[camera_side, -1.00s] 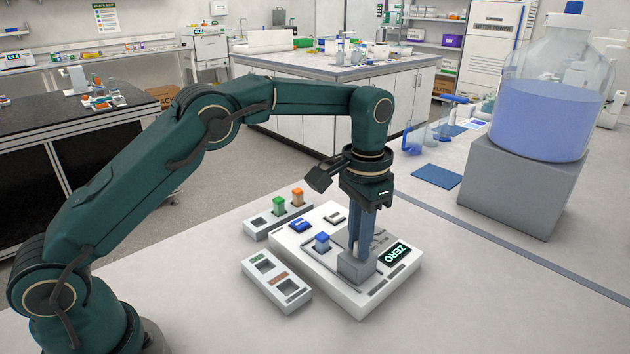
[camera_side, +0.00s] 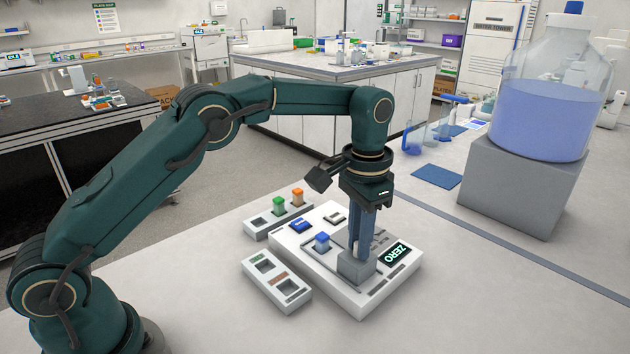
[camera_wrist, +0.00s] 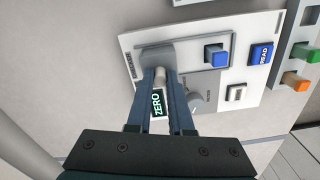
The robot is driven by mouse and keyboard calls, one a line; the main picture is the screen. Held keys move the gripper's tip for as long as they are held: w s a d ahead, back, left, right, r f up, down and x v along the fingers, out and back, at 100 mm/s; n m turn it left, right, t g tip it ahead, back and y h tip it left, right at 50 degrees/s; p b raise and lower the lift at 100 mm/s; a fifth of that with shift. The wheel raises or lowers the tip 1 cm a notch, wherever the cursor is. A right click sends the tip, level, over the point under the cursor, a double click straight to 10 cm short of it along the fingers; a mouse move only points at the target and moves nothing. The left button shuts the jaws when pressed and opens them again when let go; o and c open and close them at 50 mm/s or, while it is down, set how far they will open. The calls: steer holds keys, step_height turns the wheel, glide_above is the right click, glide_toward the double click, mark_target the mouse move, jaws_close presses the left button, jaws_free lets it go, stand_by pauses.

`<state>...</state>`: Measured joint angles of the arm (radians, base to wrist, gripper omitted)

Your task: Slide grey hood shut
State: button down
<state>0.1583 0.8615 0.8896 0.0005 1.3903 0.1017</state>
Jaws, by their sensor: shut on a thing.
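The grey hood (camera_side: 352,268) is a small block at the front end of a slide track on the white instrument (camera_side: 335,285). It also shows in the wrist view (camera_wrist: 153,55). My gripper (camera_side: 357,254) points down from above and is shut on the top part of the hood. In the wrist view, my gripper's fingertips (camera_wrist: 160,74) lie on both sides of a pale piece of it. A blue-topped block (camera_side: 322,241) stands uncovered at the other end of the track, apart from the hood. The display (camera_side: 395,253) reads ZERO.
A blue READ button (camera_side: 297,226) and a light grey button (camera_side: 334,217) sit farther back. A rack (camera_side: 263,226) with green and orange blocks stands behind, and a two-hole holder (camera_side: 277,284) at the left. A large bottle (camera_side: 545,115) stands on a grey block (camera_side: 520,185) at right.

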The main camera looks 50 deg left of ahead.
steer(key=a, duration=0.9)
steer(key=shift+a, duration=0.1)
steer(key=c, duration=0.8)
jaws_free()
steer(key=shift+r, duration=2.6)
